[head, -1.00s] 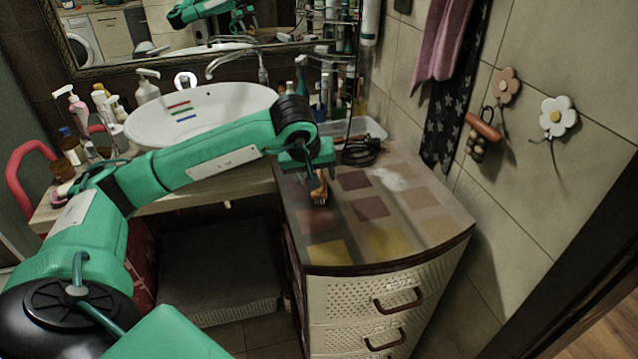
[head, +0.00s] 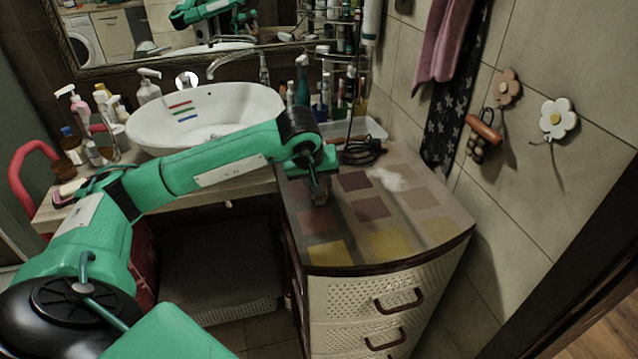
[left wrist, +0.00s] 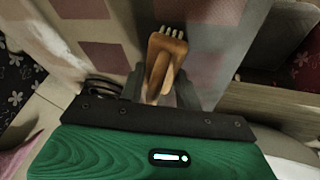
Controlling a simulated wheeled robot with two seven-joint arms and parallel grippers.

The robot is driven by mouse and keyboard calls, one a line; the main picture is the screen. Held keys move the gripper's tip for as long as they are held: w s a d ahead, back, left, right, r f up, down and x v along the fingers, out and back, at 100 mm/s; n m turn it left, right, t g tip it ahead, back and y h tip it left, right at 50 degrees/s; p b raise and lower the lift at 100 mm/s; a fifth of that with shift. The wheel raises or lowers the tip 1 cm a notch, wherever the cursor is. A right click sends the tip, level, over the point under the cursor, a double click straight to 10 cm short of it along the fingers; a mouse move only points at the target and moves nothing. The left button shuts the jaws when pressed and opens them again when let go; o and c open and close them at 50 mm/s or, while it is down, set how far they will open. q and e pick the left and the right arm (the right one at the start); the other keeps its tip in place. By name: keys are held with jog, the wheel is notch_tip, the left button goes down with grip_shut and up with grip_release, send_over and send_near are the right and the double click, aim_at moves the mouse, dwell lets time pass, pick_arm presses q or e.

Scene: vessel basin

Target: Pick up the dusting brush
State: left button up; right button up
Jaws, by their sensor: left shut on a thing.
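The dusting brush is a small brown wooden-handled brush with pale bristle tufts. In the left wrist view the brush (left wrist: 165,62) lies between the two dark fingers of my left gripper (left wrist: 160,88), which is shut on it. In the head view my left gripper (head: 318,184) points down over the cabinet top, and the brush (head: 319,198) shows only in part below the fingers. I cannot tell whether the brush touches the cabinet top. My right gripper is not in view.
The drawer cabinet's patterned top (head: 430,228) is mostly bare toward the front. A tiled wall rises on the right.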

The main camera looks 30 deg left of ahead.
pick_arm(q)
jog(key=shift+r, duration=0.1)
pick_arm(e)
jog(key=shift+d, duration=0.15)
pick_arm(q)
jog(key=shift+r, duration=0.25)
notch_tip(320, 180, up, 18)
jog(key=shift+r+b, duration=0.1)
jog(key=shift+b, duration=0.65)
jog(key=shift+c, duration=0.9)
jog(key=shift+r, duration=0.55)
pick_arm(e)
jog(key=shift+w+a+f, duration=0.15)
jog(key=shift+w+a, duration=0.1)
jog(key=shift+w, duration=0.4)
